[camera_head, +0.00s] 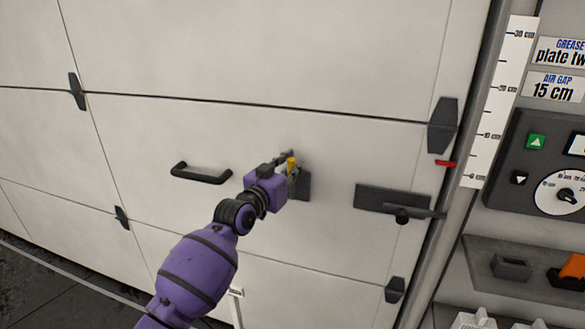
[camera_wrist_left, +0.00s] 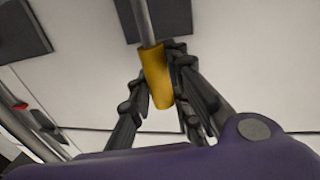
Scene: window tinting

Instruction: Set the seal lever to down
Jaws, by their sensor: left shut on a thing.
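The seal lever has a yellow grip (camera_head: 291,163) and stands at a dark plate (camera_head: 303,187) on the pale panelled door. In the left wrist view the yellow grip (camera_wrist_left: 156,80) sits on a grey rod (camera_wrist_left: 146,22) that runs to a dark plate. My left gripper (camera_head: 289,171) is shut on the yellow grip, with its dark fingers on both sides of it in the wrist view (camera_wrist_left: 160,92). In the head view the grip shows at the upper left of the plate. The gripper partly hides the lever, so its exact angle is unclear. My right gripper is not in view.
A black pull handle (camera_head: 200,174) is left of the lever. A dark latch plate with a bar (camera_head: 393,198) is to its right. Farther right are a red pointer (camera_head: 445,163), a centimetre scale (camera_head: 502,100), a control panel (camera_head: 520,150) and a shelf (camera_head: 490,254).

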